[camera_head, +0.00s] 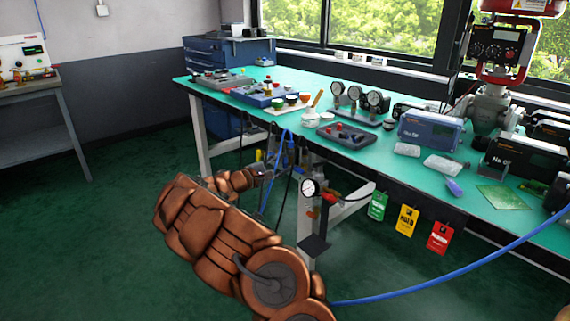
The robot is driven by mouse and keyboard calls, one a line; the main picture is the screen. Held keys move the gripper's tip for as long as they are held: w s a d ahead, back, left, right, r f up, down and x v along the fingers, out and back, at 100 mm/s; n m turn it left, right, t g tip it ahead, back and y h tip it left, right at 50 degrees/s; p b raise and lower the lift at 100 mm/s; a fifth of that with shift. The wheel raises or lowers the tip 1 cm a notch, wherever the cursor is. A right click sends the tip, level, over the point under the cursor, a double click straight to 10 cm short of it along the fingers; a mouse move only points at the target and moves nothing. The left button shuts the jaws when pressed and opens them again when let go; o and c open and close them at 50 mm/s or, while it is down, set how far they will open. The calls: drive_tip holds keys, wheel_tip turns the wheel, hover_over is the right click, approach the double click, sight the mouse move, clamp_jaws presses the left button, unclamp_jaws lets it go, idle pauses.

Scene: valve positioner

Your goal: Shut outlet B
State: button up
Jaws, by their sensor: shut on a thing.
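My copper-coloured arm reaches up from the bottom, and my gripper (264,176) is at its far end, small and dark, below the front edge of the bench. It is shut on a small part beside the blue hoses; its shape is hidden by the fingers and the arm. Under the bench edge are air fittings (283,157) with blue hoses. A round pressure gauge (310,187) and a fitting with a red part (329,199) are to the right of my gripper. I cannot read any outlet label, so I cannot tell which one is outlet B.
The green-topped bench (290,117) holds gauges, trays and a blue positioner box (430,131). Green, yellow and red tags (407,221) hang from its front edge. A blue hose (440,285) crosses the lower right. The green floor at left is clear.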

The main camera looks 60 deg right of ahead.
drive_tip(key=shift+w+a+f, duration=0.1)
drive_tip(key=shift+f, duration=0.3)
idle(0.4)
drive_tip(key=o, duration=1.2)
drive_tip(key=shift+r, duration=0.15)
drive_tip(key=shift+r, duration=0.1)
drive_tip(key=v, duration=1.1)
drive_tip(key=shift+a, duration=0.4)
drive_tip(key=shift+w, duration=0.1)
drive_tip(key=shift+c, duration=0.3)
